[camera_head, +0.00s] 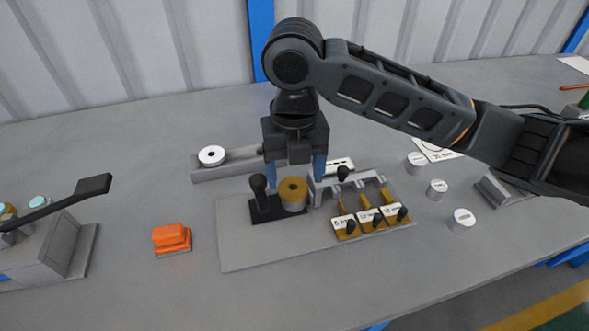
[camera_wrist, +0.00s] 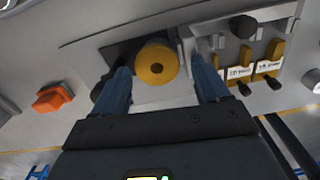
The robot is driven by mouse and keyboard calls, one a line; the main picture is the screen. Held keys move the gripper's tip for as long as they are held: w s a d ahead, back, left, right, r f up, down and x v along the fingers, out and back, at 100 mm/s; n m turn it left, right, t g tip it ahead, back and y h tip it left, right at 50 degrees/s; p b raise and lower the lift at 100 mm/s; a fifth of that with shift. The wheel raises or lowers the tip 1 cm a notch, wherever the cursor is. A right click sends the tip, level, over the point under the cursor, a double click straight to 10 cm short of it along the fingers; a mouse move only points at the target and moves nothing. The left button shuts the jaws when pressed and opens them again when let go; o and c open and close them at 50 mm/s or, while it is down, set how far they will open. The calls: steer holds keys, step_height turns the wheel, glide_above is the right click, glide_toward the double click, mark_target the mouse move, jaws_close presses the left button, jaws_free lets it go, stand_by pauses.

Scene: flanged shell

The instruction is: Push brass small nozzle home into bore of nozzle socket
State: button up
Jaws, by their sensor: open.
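How deep the nozzle sits in the bore is hidden. My gripper (camera_head: 296,180) points down with its two blue fingers apart, one to each side of the nozzle. It also shows open in the wrist view (camera_wrist: 160,65). I cannot tell whether a finger touches anything.
A black-knobbed handle (camera_head: 259,190) on a dark base stands just left of the socket. A rack with several brass labelled pieces (camera_head: 371,219) is close on the right. An orange block (camera_head: 171,237) lies left; white cylinders (camera_head: 437,188) stand right. The plate's front (camera_head: 260,250) is clear.

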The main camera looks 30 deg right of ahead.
mark_target(294, 186)
steer(key=shift+a+r, duration=0.1)
steer(key=shift+a, duration=0.1)
step_height(294, 186, up, 8)
steer(key=shift+d, duration=0.15)
steer(key=shift+f, duration=0.2)
stand_by(0.4)
